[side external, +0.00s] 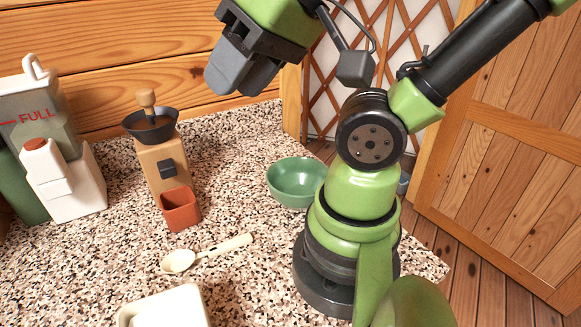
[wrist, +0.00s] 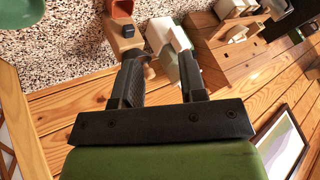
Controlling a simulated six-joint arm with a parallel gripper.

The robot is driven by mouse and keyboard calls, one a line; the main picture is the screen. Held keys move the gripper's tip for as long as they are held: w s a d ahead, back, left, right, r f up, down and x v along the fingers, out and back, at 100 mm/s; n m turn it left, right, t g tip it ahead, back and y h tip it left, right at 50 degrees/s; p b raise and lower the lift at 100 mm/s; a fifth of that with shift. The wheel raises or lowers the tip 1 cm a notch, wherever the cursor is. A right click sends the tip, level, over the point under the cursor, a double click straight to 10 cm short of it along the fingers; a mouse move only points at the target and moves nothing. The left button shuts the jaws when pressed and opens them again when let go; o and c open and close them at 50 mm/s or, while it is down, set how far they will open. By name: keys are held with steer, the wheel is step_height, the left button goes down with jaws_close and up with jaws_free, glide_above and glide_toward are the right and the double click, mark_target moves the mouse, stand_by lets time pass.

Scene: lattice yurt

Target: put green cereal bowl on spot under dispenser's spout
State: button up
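The green cereal bowl (side external: 297,182) sits upright on the speckled counter, left of my arm's base; part of it shows at the top left corner of the wrist view (wrist: 8,20). A grey-green container marked FULL with a white body (side external: 75,185), seemingly the dispenser, stands at the far left; its white part also shows in the wrist view (wrist: 164,36). I cannot make out its spout or the spot beneath. My gripper (side external: 242,78) is high above the counter, behind and left of the bowl, not touching it. Its fingers are apart and empty in the wrist view (wrist: 158,58).
A wooden grinder (side external: 160,158) with a dark hopper and a red cup (side external: 180,209) at its front stands between dispenser and bowl. A cream spoon (side external: 207,253) and a white object (side external: 165,308) lie nearer. A wooden wall runs behind. The counter around the bowl's left is clear.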

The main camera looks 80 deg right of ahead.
steer(key=m+g+h, duration=0.4)
steer(key=m+g, duration=0.5)
steer(key=g, duration=0.2)
glide_toward(270, 176)
steer(key=x, duration=0.7)
steer(key=shift+s+d, duration=0.1)
steer(key=shift+s, duration=0.25)
steer(key=shift+w+a+x, duration=0.1)
steer(key=shift+w+x, duration=0.05)
steer(key=shift+x, duration=1.3)
steer(key=shift+w+a+x, duration=0.15)
steer(key=shift+x, duration=1.25)
steer(key=shift+f, duration=0.1)
jaws_close()
